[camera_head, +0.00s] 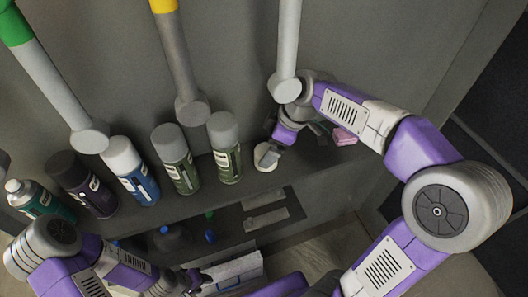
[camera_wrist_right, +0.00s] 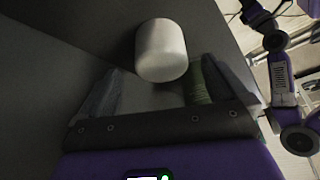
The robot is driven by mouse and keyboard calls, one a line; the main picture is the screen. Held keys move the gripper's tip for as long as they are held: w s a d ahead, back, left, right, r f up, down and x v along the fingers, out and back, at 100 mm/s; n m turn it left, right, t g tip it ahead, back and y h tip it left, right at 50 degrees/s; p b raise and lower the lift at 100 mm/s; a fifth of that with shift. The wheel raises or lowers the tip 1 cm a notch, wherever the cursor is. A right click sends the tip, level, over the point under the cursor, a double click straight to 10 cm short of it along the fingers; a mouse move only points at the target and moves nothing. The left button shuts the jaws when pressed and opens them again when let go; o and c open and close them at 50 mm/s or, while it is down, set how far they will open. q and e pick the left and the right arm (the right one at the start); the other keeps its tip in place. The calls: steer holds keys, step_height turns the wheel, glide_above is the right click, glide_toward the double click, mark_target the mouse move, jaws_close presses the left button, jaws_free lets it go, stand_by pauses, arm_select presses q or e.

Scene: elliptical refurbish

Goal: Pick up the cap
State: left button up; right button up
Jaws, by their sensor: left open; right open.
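The cap (camera_head: 266,157) is a short white cylinder on the shelf, to the right of the spray cans. In the right wrist view the cap (camera_wrist_right: 162,50) lies ahead of the gap between the two fingers. My right gripper (camera_wrist_right: 155,88) is open, with nothing between its fingers. In the head view it is at the cap, mostly hidden by its own wrist. I cannot tell whether a finger touches the cap. My left gripper (camera_head: 197,279) is open, low in the head view, below the shelf and far from the cap.
Several spray cans, including a blue one (camera_head: 133,172) and a green one (camera_head: 177,160), stand in a row left of the cap. A pink block (camera_head: 344,137) lies to its right. Grey tubes (camera_head: 289,50) hang down behind. A lower shelf holds dark bottles (camera_head: 170,238).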

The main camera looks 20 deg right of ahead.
mark_target(263, 154)
steer(key=b+x, duration=0.1)
steer(key=x, duration=0.3)
steer(key=shift+s+a, duration=0.15)
steer(key=shift+w+a+f, duration=0.15)
steer(key=shift+w+f, duration=0.05)
steer(key=shift+f, duration=0.15)
steer(key=c, duration=1)
